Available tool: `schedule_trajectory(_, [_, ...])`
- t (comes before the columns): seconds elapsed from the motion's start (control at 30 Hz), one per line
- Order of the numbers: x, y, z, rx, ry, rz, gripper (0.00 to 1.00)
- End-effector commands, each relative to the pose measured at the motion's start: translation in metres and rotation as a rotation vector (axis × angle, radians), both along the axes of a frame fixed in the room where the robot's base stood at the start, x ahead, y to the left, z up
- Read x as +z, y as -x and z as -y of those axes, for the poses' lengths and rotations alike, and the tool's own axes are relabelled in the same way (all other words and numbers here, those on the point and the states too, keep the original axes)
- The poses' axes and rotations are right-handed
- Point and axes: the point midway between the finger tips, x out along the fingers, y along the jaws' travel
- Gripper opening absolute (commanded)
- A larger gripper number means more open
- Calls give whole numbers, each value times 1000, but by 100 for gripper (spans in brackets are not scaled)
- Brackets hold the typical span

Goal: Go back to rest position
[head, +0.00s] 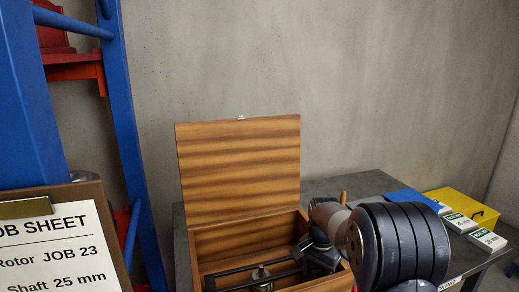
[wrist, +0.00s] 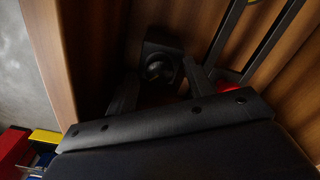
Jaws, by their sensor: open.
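My gripper (wrist: 162,86) is open in the wrist view, its two dark fingers inside the wooden box (wrist: 52,50). A dark block with a round part (wrist: 158,68) lies beyond and between the fingertips; I cannot tell whether they touch it. In the head view my arm reaches from the lower right into the right side of the same box (head: 240,228), and my gripper (head: 318,258) is mostly hidden by my wrist. The box's lid (head: 238,170) stands open.
Dark rails (head: 245,268) and a small metal part (head: 262,274) lie in the box. A yellow case (head: 462,206), a blue item (head: 408,196) and small white-green boxes (head: 487,239) stand on the grey table (head: 345,186). A blue rack (head: 128,130) and job sheet (head: 55,250) are at left.

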Motion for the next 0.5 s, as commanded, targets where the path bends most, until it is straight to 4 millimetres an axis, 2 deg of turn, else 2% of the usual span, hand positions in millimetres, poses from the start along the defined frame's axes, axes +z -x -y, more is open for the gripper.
schedule_trajectory(0.5, [-1, 0, 1, -416, 0, 1, 50])
